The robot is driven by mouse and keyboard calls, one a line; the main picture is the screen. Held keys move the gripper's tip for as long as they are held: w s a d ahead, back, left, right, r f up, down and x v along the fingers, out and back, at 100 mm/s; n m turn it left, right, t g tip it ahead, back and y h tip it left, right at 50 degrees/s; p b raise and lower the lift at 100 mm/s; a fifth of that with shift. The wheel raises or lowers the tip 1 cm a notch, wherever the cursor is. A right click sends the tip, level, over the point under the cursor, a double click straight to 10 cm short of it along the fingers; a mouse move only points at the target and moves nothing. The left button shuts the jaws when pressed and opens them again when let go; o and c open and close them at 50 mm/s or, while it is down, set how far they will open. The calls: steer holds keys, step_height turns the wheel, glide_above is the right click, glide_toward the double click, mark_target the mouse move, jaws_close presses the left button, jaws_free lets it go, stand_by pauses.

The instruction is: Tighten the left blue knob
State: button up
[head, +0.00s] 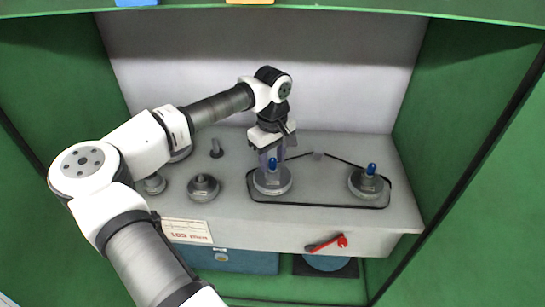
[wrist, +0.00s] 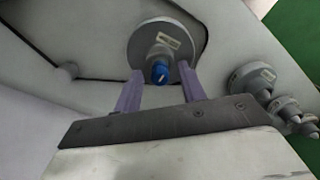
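The left blue knob (head: 272,163) is a small blue tip on top of a round grey base (head: 271,182) on the grey bench. My gripper (head: 271,158) is above that base, pointing down. In the wrist view the left blue knob (wrist: 160,71) sits midway between the two purple fingers of my gripper (wrist: 162,84). The fingers are apart, with visible gaps on both sides of the knob. A second blue knob (head: 371,169) stands on a similar round base to the right, clear of my gripper.
A black belt (head: 322,206) loops around both knob bases. A small grey block (head: 318,156) stands near its back run. Several grey round parts (head: 203,187) stand at left. A red-handled lever (head: 327,243) is on the bench front. Green walls (head: 475,130) close in the sides.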

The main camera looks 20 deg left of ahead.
mark_target(272, 159)
steer(key=shift+r, duration=0.1)
step_height(272, 159, up, 14)
stand_by(0.5)
steer(key=shift+f, duration=0.2)
